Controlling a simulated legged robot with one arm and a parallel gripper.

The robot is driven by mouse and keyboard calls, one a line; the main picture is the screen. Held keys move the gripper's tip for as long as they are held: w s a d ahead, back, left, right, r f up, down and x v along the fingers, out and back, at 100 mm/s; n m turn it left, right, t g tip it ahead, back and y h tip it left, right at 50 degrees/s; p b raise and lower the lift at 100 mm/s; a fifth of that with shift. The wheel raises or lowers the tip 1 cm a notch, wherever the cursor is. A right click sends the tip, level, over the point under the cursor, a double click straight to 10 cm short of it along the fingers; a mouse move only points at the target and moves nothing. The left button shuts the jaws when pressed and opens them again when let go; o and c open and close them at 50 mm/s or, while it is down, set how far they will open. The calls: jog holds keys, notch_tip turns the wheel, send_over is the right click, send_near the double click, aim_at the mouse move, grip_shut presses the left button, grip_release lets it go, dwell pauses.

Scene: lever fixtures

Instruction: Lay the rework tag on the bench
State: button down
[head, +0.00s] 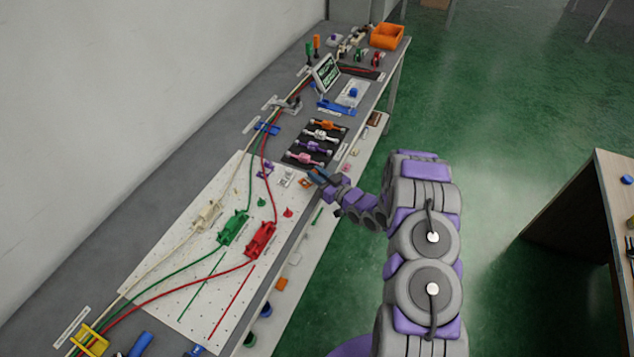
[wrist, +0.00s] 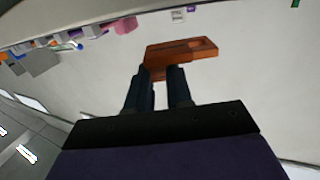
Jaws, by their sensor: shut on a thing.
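In the head view the tag (head: 305,183) is a small orange patch at the fingertips, by the bench's front edge. The long grey bench (head: 200,160) runs along the wall. I cannot tell whether the tag touches a surface.
A white perforated board (head: 165,255) carries green (head: 232,228) and red (head: 260,238) fixtures with cables. A dark mat (head: 297,158) with several coloured levers lies just behind my gripper. An orange bin (head: 387,36) stands at the far end. Another table (head: 590,205) is at right.

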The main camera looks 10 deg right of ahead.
jog(key=f, duration=0.1)
jog(key=f+b, duration=0.1)
jog(key=f, duration=0.1)
jog(key=shift+w+a+f, duration=0.2)
jog(key=shift+a+f, duration=0.1)
jog(key=shift+f, duration=0.05)
jog(key=shift+r, duration=0.1)
jog(key=c, duration=1)
grip_release()
jog(key=shift+d, duration=0.1)
jog(key=p+v, duration=0.2)
jog(key=v, duration=1)
jog(key=shift+r, duration=0.1)
